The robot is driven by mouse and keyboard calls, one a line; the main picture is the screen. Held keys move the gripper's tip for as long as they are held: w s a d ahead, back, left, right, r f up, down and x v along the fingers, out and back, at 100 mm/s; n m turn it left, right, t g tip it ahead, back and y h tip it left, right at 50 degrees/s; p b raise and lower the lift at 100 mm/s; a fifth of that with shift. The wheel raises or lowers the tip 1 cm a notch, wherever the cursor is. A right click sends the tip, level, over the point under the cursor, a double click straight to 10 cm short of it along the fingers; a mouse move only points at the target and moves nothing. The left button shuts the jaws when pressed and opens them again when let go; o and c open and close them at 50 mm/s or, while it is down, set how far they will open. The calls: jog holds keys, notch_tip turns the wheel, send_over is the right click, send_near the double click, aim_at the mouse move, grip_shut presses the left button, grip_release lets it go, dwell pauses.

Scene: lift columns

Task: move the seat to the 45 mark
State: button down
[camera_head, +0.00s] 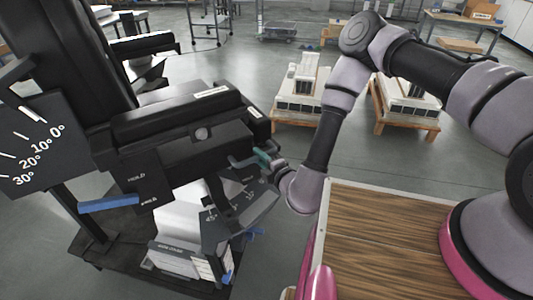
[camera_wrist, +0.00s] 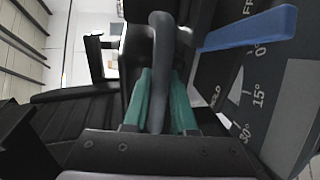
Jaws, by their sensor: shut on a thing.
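The black seat (camera_head: 180,112) of a reclining chair fills the left middle of the head view and looks roughly level. Below its right end is a dark dial plate (camera_head: 240,215) with a 45 mark at its left. In the wrist view a dial (camera_wrist: 258,90) shows 0°, 15° and 30°. My gripper (camera_head: 262,157) is at the seat's right end, its teal fingers partly hidden. In the wrist view my gripper (camera_wrist: 161,95) is shut around a grey bar-like handle (camera_wrist: 161,50). I cannot tell which mark the seat's pointer is at.
A blue lever (camera_head: 108,204) marked HOLD sticks out at the seat's front left; a blue lever also shows in the wrist view (camera_wrist: 250,27). A backrest dial (camera_head: 40,150) stands at far left. A wooden-topped table (camera_head: 375,240) is at right. Loaded pallets (camera_head: 300,112) stand behind.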

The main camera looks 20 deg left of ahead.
jog(key=shift+s, duration=0.45)
jog(key=c, duration=0.7)
grip_release()
jog(key=shift+a, duration=0.1)
jog(key=shift+w, duration=0.15)
